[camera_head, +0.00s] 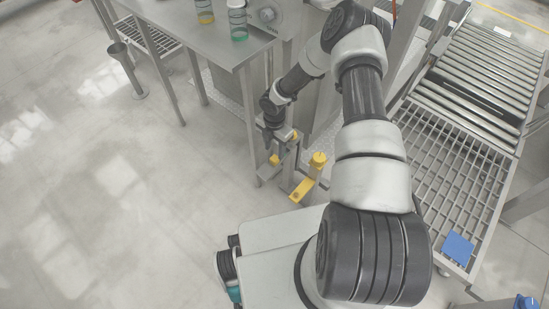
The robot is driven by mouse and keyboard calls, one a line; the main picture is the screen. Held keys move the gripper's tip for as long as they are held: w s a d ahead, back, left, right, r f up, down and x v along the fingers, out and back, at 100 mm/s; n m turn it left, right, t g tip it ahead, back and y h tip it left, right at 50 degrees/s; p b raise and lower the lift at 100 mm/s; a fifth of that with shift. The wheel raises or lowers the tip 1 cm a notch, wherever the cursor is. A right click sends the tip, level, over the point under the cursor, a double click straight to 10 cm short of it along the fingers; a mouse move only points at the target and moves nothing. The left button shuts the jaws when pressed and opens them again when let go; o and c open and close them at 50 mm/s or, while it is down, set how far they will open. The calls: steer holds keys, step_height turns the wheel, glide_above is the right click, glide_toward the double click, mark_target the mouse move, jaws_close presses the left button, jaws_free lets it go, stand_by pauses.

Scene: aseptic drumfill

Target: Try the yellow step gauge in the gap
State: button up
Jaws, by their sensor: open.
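My gripper (277,141) is small in the head view, at the end of my arm, beside the steel table's front leg. It points down and is open. Several yellow parts are close below and beside it. A small yellow block (275,160) is just under the fingers; I cannot tell if they touch it. To the right are a flat yellow piece (302,190) and an upright yellow knob-like part (319,158) on grey metal supports. I cannot tell which yellow part is the step gauge. The gap cannot be made out at this size.
A steel table (185,20) with bottles (238,22) stands at the upper left. A roller conveyor (480,75) and a grating (440,175) with a blue square (458,247) lie at the right. A grey stand (128,70) is at the far left.

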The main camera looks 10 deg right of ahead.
mark_target(274, 158)
step_height(274, 158, down, 6)
steer(key=shift+r+b, duration=0.2)
steer(key=shift+b, duration=0.35)
